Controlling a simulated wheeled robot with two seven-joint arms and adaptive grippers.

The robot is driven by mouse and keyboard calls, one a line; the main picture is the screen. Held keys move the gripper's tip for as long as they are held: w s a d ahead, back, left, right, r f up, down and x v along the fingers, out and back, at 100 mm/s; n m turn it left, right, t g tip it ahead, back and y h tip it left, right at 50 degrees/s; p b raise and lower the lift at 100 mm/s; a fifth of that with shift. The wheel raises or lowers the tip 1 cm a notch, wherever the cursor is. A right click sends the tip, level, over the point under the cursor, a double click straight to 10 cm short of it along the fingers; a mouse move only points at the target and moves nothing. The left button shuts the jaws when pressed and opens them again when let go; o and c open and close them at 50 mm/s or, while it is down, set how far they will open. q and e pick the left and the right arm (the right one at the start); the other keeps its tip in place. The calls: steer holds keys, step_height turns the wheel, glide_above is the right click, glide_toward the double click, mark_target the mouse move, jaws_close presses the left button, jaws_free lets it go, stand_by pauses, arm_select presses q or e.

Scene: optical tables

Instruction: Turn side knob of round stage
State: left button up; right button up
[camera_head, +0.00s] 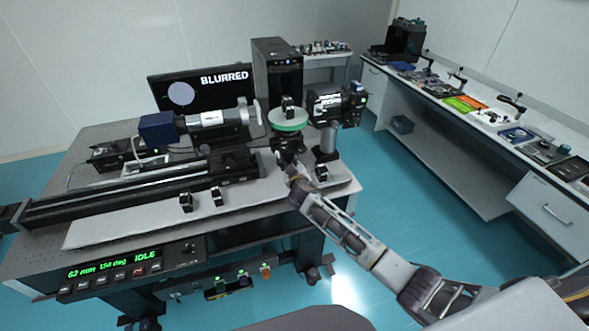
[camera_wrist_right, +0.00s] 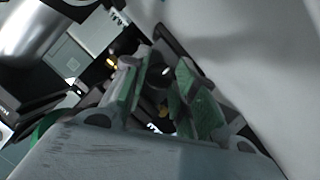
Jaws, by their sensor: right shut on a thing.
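The round stage (camera_head: 289,119) with a pale green rim stands near the right end of the optical table, with a small black mount on top. My right gripper (camera_head: 289,160) reaches in from the lower right to the stage's near side, below the green rim. In the right wrist view its two green-padded fingers (camera_wrist_right: 168,92) are close together, shut on a small dark part between them, which fits the side knob. The knob itself is mostly hidden by the fingers. My left gripper is in neither view.
A monitor (camera_head: 200,88) reading BLURRED stands behind the table, beside a black computer tower (camera_head: 277,70). A black camera-like device (camera_head: 335,106) on a post stands close right of the stage. A grey-blue cylindrical instrument (camera_head: 210,118) lies left. A front panel (camera_head: 115,268) reads 62 mm, 150 deg, IDLE.

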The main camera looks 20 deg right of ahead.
steer(key=shift+f+n+h+b, duration=0.15)
steer(key=shift+n+h+b, duration=0.5)
steer(key=shift+n, duration=0.15)
steer(key=o, duration=1)
steer(key=shift+s+a, duration=0.1)
steer(key=shift+v, duration=5.95)
